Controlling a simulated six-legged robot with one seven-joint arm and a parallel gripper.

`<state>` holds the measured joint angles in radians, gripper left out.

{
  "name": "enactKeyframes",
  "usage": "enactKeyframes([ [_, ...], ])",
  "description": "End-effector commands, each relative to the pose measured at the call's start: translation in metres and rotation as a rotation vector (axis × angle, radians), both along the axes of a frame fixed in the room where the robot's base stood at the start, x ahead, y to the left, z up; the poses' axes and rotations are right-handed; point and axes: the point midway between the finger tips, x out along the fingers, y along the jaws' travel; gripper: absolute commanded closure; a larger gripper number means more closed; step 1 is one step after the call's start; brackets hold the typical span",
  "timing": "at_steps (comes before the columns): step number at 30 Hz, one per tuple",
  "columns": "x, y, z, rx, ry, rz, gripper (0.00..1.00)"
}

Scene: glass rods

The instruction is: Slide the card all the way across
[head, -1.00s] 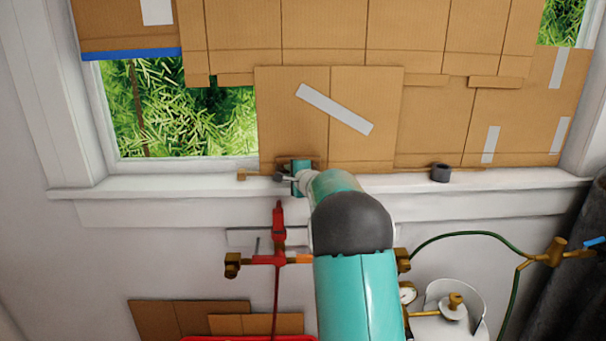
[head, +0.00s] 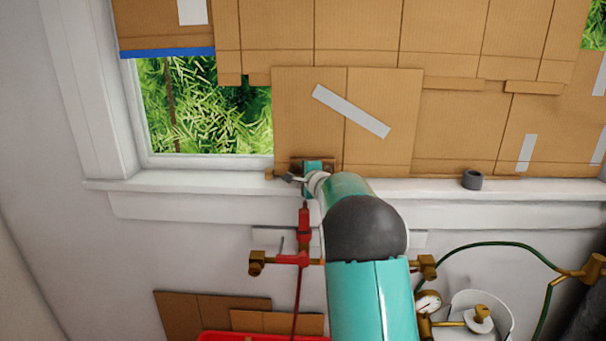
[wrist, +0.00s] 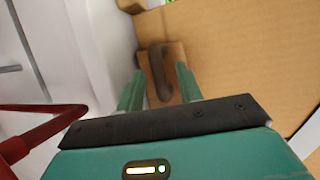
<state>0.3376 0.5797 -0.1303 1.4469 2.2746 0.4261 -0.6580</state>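The card (head: 380,90) is a brown cardboard sheet with a slanting pale tape strip, at the lower middle of the window. Its left edge borders the uncovered pane (head: 200,115). A dark handle (wrist: 157,65) on a small brown block shows in the wrist view, by the card's lower left corner. My gripper (wrist: 159,78) has one finger on each side of the handle, with gaps seen between fingers and handle. In the head view my gripper (head: 312,170) is at the sill, and my arm hides part of the card's lower edge.
The white sill (head: 160,183) runs under the window; a dark grey ring (head: 472,179) stands on it at right. Below are a red-handled torch (head: 303,225), a green hose (head: 490,245), a gauge (head: 428,302) and loose cardboard (head: 210,310).

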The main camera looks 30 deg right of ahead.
Motion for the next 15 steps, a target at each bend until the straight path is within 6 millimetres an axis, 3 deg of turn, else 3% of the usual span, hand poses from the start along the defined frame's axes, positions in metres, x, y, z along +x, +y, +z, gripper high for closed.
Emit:
enactKeyframes([
  [8, -0.008, 0.0, 0.001, -0.001, 0.002, -0.002, 0.64],
  [15, -0.048, 0.005, 0.01, 0.0, -0.001, -0.002, 0.64],
])
